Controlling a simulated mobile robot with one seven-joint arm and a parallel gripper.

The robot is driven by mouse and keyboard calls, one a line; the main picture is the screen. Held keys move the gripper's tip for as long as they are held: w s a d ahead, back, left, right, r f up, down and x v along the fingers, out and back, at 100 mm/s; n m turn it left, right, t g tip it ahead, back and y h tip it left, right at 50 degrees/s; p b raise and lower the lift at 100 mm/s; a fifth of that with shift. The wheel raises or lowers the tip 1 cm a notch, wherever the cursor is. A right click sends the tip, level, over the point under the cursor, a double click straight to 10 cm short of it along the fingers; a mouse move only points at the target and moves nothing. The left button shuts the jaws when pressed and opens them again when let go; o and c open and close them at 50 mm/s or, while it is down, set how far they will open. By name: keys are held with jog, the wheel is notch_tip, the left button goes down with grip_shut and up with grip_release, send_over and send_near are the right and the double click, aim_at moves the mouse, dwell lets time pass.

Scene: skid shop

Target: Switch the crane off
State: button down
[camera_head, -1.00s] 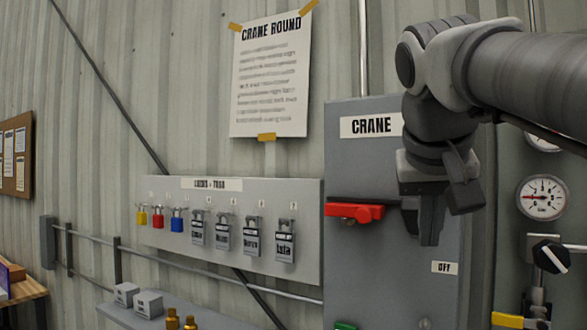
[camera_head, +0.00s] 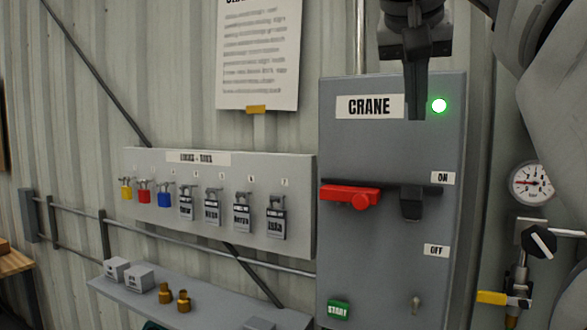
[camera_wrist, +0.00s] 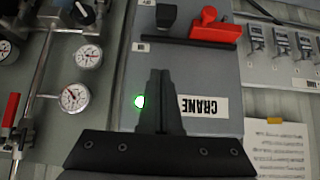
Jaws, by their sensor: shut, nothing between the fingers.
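The grey crane box (camera_head: 345,250) hangs on the wall, with a CRANE label (camera_head: 369,106) and a lit green lamp (camera_head: 439,105). A red handle piece (camera_head: 348,195) sits at its left edge, on a dark horizontal bar. A black block (camera_head: 411,203) stands at the bar's right part, near the ON label (camera_head: 442,178); the OFF label (camera_head: 436,250) is lower. The red piece (camera_wrist: 215,28) and black block (camera_wrist: 166,16) also show in the wrist view. My gripper (camera_head: 415,115) is shut and empty, above the bar, between label and lamp; contact cannot be told.
A green START button (camera_head: 339,309) and a small toggle (camera_head: 416,304) are low on the box. A board of padlocks (camera_head: 300,215) is to the left, above a shelf (camera_head: 215,308). A gauge (camera_head: 531,184) and valve pipework (camera_head: 537,240) are close on the right.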

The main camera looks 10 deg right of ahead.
aim_at(414, 187)
jog(key=shift+f, duration=0.1)
jog(key=b+x, duration=0.1)
jog(key=x, duration=0.9)
jog(key=shift+w+f, duration=0.1)
jog(key=shift+f, duration=0.05)
jog(key=shift+s+a+f+b, duration=0.4)
jog(key=shift+s+f, duration=0.15)
jog(key=shift+f, duration=0.25)
jog(key=shift+s+a+f, duration=0.15)
jog(key=shift+s+f, duration=0.05)
jog(key=shift+s, duration=0.05)
jog(key=shift+s+a+f, duration=0.15)
jog(key=shift+f, duration=0.3)
jog(key=shift+f+b, duration=0.15)
jog(key=shift+b, duration=0.2)
jog(key=shift+s+f+b, duration=0.1)
jog(key=shift+f+b, duration=0.05)
jog(key=shift+b, duration=0.15)
jog(key=shift+s+a+t+b, duration=0.1)
jog(key=shift+t+b, duration=0.2)
jog(key=shift+b, duration=0.05)
